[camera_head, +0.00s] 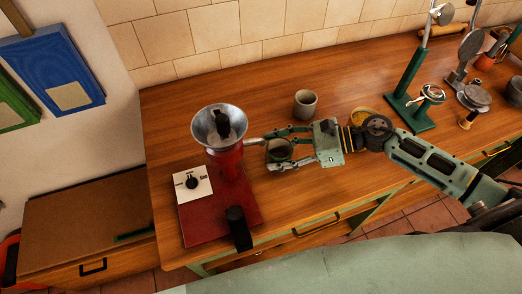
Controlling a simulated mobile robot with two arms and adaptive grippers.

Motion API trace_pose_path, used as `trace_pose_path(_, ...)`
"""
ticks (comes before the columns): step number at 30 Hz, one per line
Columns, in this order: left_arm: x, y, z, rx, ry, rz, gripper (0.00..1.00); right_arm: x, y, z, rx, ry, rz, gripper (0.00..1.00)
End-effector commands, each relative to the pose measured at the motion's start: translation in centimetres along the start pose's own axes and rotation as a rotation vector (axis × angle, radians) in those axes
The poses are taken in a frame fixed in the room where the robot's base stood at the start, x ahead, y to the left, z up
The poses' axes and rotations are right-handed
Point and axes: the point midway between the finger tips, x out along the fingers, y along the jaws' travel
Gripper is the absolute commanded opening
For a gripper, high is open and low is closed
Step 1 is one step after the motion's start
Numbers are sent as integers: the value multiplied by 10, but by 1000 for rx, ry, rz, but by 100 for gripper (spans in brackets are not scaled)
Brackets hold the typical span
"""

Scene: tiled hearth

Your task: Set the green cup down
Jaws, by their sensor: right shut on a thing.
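The green cup (279,150) is held between the fingers of my right gripper (284,152), above the wooden counter. My right arm comes in from the right and the gripper points left. The fingers are shut around the cup and hide part of its side. The cup looks upright. I cannot tell whether its bottom touches the counter. My left gripper is not in view.
A red grinder (228,165) with a metal funnel (218,127) stands close left of the cup. A grey cup (306,104) stands behind. A green stand (409,113) is at right. Bare counter (190,95) lies at the back left.

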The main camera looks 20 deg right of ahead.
Motion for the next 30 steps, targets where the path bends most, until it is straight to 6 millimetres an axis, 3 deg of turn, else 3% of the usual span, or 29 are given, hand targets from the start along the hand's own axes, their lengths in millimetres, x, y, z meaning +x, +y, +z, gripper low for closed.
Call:
trace_pose_path(5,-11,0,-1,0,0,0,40,14,-1,11,-3,-3,0,14)
trace_pose_path(10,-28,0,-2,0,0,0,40,42,-1,24,-2,-5,1,14)
trace_pose_path(13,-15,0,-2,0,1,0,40,48,0,4,1,1,-1,14)
trace_pose_path(25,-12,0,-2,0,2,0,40,48,0,0,-1,0,0,14)
trace_pose_path(26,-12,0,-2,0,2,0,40,48,0,0,-1,1,0,49)
trace_pose_path(30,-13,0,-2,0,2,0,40,48,0,1,-1,1,0,61)
